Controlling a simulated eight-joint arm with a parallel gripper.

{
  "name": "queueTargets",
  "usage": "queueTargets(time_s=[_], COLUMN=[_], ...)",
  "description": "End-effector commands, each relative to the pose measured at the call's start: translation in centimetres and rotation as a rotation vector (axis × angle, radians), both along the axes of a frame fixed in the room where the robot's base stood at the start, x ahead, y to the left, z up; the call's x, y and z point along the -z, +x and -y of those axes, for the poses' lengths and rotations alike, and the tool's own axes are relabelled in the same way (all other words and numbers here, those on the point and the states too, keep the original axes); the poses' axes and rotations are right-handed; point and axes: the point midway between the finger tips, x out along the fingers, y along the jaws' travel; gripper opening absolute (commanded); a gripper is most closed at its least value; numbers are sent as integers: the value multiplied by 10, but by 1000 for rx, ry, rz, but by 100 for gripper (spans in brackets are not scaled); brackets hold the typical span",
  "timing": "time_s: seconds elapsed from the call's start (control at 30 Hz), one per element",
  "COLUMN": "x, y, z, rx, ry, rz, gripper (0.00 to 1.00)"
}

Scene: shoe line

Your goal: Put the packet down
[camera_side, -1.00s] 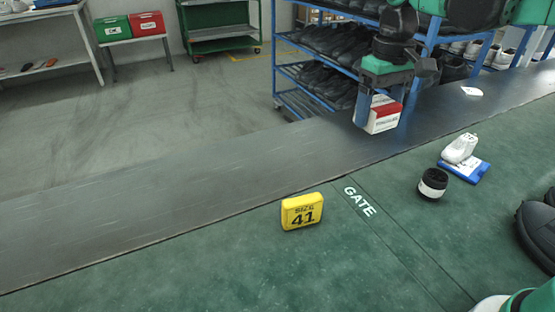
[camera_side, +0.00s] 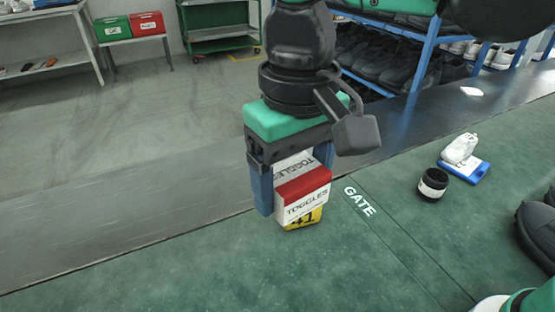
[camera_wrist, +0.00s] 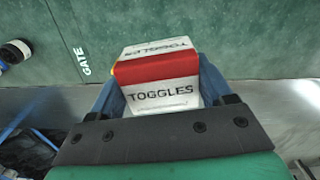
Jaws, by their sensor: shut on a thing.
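The packet (camera_side: 304,190) is a white box with a red band, marked TOGGLES. My gripper (camera_side: 292,190) is shut on it, with a blue finger on each side. In the side view the packet hides most of the yellow SIZE 41 block (camera_side: 303,224); only its lower part shows. I cannot tell whether the packet touches the block or hangs above it. In the wrist view the packet (camera_wrist: 158,75) sits between the blue fingers of my gripper (camera_wrist: 160,95).
The GATE mark (camera_side: 360,201) is on the green bench right of the packet. A black jar (camera_side: 433,184) and a white shoe-shaped item on a blue base (camera_side: 465,168) stand further right. A grey belt (camera_side: 130,205) runs behind. The front left bench is clear.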

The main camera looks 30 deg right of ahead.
Motion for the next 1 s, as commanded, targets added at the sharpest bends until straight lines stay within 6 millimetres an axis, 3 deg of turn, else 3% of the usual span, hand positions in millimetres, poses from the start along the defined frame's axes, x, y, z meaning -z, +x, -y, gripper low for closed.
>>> queueTargets(time_s=[0.37,1.0], x=[6,141], y=[0,0], z=[-1,-1], rx=[0,0], ry=[0,0], rz=[0,0], gripper=[16,16])
